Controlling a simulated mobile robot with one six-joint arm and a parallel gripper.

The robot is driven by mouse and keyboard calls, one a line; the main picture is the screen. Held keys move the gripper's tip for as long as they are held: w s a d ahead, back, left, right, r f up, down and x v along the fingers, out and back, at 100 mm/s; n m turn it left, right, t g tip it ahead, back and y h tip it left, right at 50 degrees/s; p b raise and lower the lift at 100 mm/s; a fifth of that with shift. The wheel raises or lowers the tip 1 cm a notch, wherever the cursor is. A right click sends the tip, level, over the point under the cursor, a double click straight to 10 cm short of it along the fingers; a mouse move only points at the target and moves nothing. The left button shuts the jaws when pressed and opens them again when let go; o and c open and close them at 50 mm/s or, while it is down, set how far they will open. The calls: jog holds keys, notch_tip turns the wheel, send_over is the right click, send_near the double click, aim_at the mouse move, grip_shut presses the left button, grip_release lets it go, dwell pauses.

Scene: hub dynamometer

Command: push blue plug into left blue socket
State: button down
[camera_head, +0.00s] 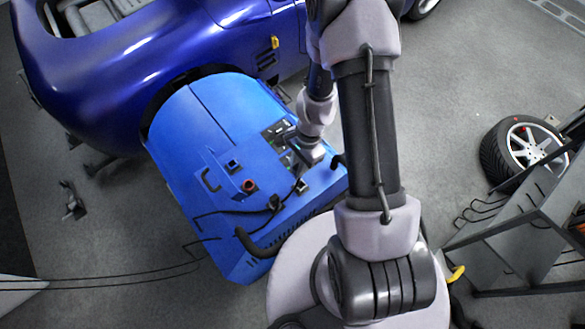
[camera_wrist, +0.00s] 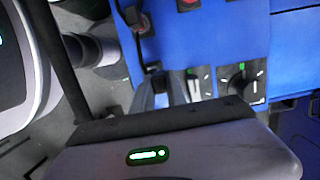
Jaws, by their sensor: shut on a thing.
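My gripper (camera_head: 300,158) is over the right part of the blue dynamometer unit's top. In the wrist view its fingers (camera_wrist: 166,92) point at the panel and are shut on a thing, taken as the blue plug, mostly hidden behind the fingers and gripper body. A black cable (camera_head: 292,194) runs across the panel up to the gripper. Small dark fittings (camera_head: 233,166) and a red-ringed one (camera_head: 249,186) sit on the panel left of the gripper. I cannot make out which is the left blue socket, nor whether the plug touches one.
Two black dials (camera_wrist: 243,82) with green marks are close to the fingers. The blue unit (camera_head: 195,115) stands beside a dark blue car (camera_head: 130,50). Black cables (camera_head: 120,286) trail left over the floor. A wheel (camera_head: 525,143) and a dark rack (camera_head: 510,235) are at right.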

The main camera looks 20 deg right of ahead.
jog(key=w+a+p, duration=0.2)
jog(key=w+p, duration=0.3)
jog(key=w, duration=0.2)
jog(key=s+a+b, duration=0.3)
jog(key=a, duration=1)
jog(key=w+a+p, duration=0.2)
jog(key=w+p, duration=0.1)
jog(key=w, duration=0.6)
jog(key=shift+w+a+f+p, duration=0.25)
jog(key=shift+f+p, duration=0.1)
jog(key=shift+f, duration=0.1)
jog(key=shift+f, duration=0.1)
jog(key=shift+f+b, duration=1.4)
jog(key=shift+b, duration=0.1)
jog(key=c, duration=1.3)
grip_release()
jog(key=shift+o, duration=0.2)
